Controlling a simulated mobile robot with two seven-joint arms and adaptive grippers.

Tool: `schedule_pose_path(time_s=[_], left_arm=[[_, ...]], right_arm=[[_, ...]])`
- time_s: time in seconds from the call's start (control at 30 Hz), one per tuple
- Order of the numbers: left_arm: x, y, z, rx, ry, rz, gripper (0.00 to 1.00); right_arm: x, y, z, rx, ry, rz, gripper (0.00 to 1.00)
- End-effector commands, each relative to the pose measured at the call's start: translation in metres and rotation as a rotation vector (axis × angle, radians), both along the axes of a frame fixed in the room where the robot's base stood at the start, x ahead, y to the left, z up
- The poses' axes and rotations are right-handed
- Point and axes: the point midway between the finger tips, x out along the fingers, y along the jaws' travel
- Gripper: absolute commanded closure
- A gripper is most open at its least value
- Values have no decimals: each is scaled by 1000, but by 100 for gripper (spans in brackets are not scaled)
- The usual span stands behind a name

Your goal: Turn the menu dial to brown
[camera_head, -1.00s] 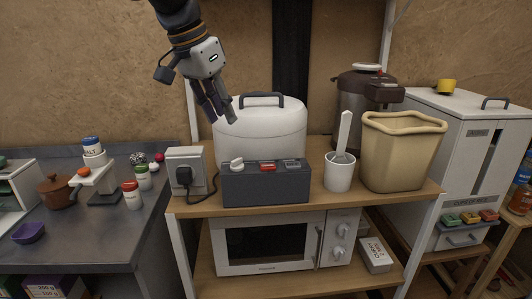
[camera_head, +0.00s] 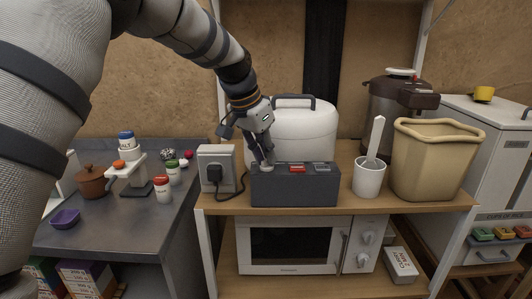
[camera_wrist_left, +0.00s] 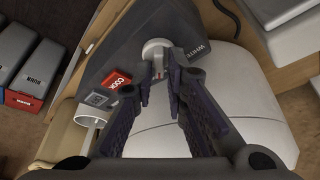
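The menu dial (camera_head: 266,167) is a small pale knob at the left end of the dark control panel (camera_head: 295,190) on the white rice cooker (camera_head: 312,132). In the left wrist view the dial (camera_wrist_left: 156,46) lies just past my fingertips, with a "WHITE" label beside it. Other menu labels cannot be read. My left gripper (camera_head: 263,163) reaches down to the dial from above. My right gripper is not in view.
A red "COOK" button (camera_wrist_left: 117,79) and a grey button (camera_head: 322,168) sit beside the dial. A socket box with a black plug (camera_head: 214,175) stands left of the panel. A white cup (camera_head: 368,178) and a beige bin (camera_head: 432,165) stand right. A microwave (camera_head: 288,245) is below.

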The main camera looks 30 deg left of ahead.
Motion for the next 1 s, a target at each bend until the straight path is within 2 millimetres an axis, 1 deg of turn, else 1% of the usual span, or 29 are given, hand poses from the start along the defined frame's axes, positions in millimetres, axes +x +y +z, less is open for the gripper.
schedule_pose_path(time_s=[0.3,0.47,0.67,1.0], left_arm=[[0,-1,-1,-2,2,3,100],[0,-1,-1,-1,1,40,100],[0,-2,-1,0,2,159,100],[0,-3,-1,1,2,446,100]], right_arm=[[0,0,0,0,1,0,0],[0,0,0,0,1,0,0],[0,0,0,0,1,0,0],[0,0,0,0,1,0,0]])
